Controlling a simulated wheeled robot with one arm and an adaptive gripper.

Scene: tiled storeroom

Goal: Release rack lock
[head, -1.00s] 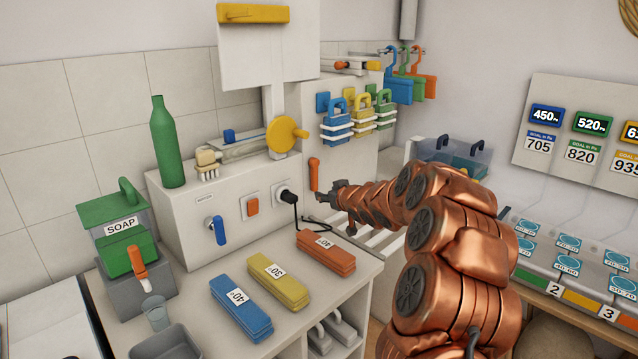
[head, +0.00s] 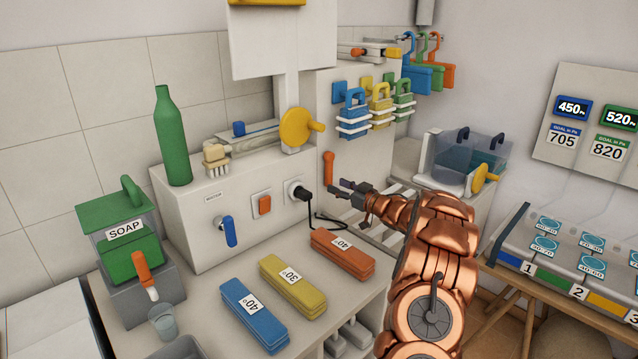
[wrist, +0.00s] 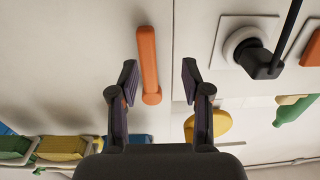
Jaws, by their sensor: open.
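An orange lever (head: 328,170) is mounted on the white front of the rack, below the hanging locks. It points upright in the head view. It also shows in the wrist view (wrist: 148,65), where the picture is upside down. My gripper (head: 337,188) is open and empty, just in front of and slightly below the lever in the head view. In the wrist view, the fingers (wrist: 158,78) stand apart with the lever between them in the picture, nearer the left finger. I cannot tell the remaining distance; no contact is visible.
A black plug (head: 302,192) with a hanging cable is close left of the lever. Blue, yellow and orange blocks (head: 342,254) lie on the counter below. A clear bin (head: 468,160) stands to the right.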

